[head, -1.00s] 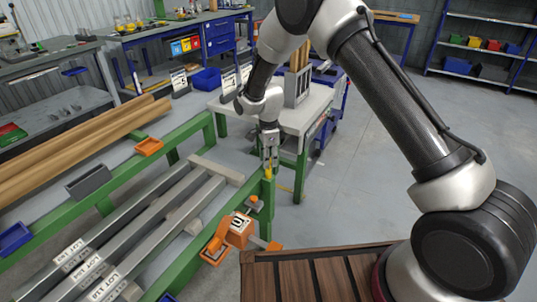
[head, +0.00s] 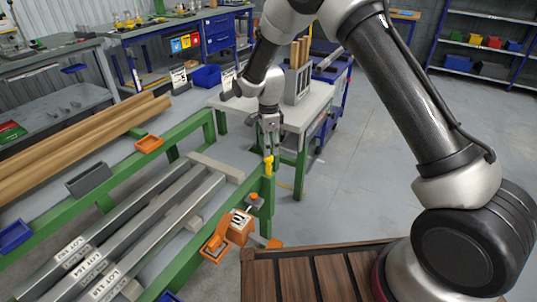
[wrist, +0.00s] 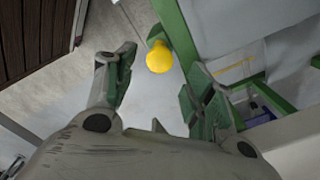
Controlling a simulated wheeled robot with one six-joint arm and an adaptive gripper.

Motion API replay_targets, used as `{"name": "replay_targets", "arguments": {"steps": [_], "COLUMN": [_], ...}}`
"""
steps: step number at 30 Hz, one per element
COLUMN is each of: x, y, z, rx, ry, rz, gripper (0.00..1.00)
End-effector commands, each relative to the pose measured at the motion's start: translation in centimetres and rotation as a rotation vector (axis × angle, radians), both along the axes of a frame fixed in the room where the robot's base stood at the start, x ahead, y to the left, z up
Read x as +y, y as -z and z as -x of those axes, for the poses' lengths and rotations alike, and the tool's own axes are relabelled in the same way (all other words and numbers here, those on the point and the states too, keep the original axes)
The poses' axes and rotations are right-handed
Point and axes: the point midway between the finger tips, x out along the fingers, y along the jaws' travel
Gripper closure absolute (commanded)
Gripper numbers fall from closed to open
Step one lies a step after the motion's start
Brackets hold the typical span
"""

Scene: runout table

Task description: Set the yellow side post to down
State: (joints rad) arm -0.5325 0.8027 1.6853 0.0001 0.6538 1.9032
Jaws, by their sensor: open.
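The yellow side post (head: 268,166) stands at the near right corner of the green runout table frame (head: 190,262). My gripper (head: 268,146) is above the post in the head view, pointing down. In the wrist view my gripper (wrist: 160,75) is open with nothing between its fingers. Whether a fingertip touches the post cannot be told.
An orange clamp-like unit (head: 238,228) is mounted on the frame near the post. Grey bars (head: 150,235) with lot labels lie on the table. A grey bench (head: 300,115) with a holder of wooden pieces stands behind. A brown slatted surface (head: 310,275) is in front.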

Motion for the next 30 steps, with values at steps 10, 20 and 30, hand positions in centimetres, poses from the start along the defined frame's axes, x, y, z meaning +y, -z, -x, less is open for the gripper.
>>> {"name": "replay_targets", "arguments": {"steps": [10,20,30], "x": [0.0,0.0,-0.5], "y": [-6.3,-6.9,-6.6], "z": [0.0,0.0,0.9], "rx": [-0.001,0.001,0.03], "ry": [0.0,0.0,-0.324], "rz": [0.0,0.0,0.011], "gripper": [0.46,0.46,0.46]}}
